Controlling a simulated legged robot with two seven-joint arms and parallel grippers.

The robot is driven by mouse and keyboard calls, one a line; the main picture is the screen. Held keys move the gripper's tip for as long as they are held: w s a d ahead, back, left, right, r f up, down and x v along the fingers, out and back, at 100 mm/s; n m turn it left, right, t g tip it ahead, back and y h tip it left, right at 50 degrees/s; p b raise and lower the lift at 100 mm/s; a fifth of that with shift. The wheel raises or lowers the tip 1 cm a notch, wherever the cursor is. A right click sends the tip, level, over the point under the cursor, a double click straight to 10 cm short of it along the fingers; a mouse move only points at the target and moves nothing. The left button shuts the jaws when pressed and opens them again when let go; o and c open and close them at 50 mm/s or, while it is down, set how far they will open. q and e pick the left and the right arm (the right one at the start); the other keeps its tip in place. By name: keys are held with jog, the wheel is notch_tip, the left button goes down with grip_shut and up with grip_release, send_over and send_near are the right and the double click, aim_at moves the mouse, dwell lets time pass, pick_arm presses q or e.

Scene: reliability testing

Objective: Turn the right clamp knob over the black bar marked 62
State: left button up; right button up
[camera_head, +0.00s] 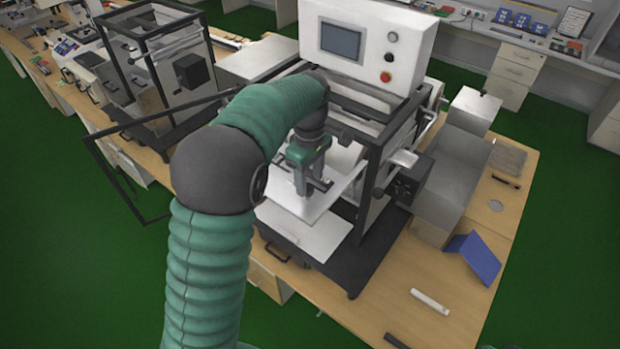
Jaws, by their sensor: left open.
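My left arm reaches into the machine with the tilted control panel (357,45). The left gripper (313,188) points down over the white plate (297,205) inside the open front, with its fingers apart and nothing seen between them. I cannot tell whether it touches anything. No clamp knob can be made out; the arm and gripper cover part of the machine's inside. No bar with a readable 62 shows.
The machine's dark frame posts stand close around the gripper. An open dark door frame (125,195) hangs at the left. A grey box unit (452,180), blue folded piece (474,258), white cylinder (430,301) and dark bar (396,341) are on the wooden table (390,270).

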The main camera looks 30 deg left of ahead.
pick_arm(q)
jog(key=shift+s+f, duration=0.15)
jog(key=shift+f, duration=0.3)
jog(key=shift+s+a+f, duration=0.1)
jog(key=shift+s, duration=0.5)
jog(key=shift+w, duration=0.15)
jog(key=c, duration=0.4)
jog(key=shift+w+d, duration=0.2)
jog(key=shift+w, duration=0.05)
jog(key=c, duration=0.4)
jog(key=shift+c, duration=1.3)
jog(key=shift+s, duration=0.15)
grip_shut()
pick_arm(e)
jog(key=shift+s+r, duration=0.3)
jog(key=shift+s, duration=0.05)
